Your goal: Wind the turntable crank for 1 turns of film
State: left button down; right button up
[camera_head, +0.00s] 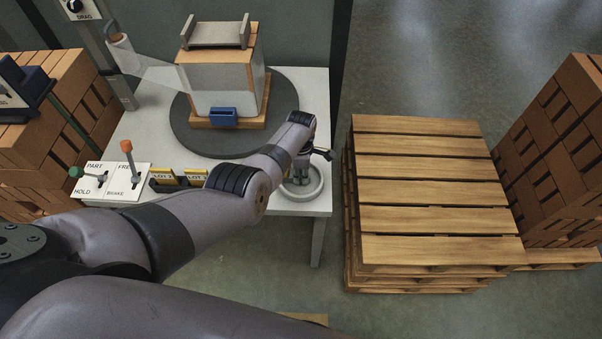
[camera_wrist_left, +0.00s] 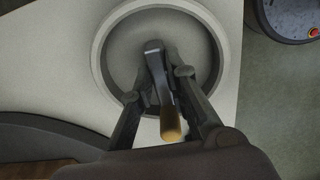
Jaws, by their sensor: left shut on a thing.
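The turntable (camera_head: 180,130) is a dark round disc on a white table. A wrapped load of bricks (camera_head: 212,88) stands on it, with a grey bracket on top and a blue block at its front. A sheet of clear film (camera_head: 165,76) runs from the film roll (camera_head: 119,50) on the post to the load. The crank (camera_wrist_left: 158,75) sits in a round pale dish (camera_wrist_left: 97,52) at the table's front right corner, and has a wooden handle (camera_wrist_left: 171,128). My left gripper (camera_wrist_left: 160,72) is shut on the crank, over the dish. My right gripper is not in view.
A panel with two levers (camera_head: 112,182), marked PART/HOLD and FREE/BRAKE, is at the table's front left. Yellow LOT cards (camera_head: 164,176) stand beside it. Stacked pallets (camera_head: 425,190) are to the right, and brick stacks (camera_head: 555,150) flank both sides.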

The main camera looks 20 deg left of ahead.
pick_arm(q)
jog(key=c, duration=1.6)
grip_release()
jog(key=shift+o, duration=0.2)
jog(key=shift+r, duration=0.1)
notch_tip(320, 180, up, 12)
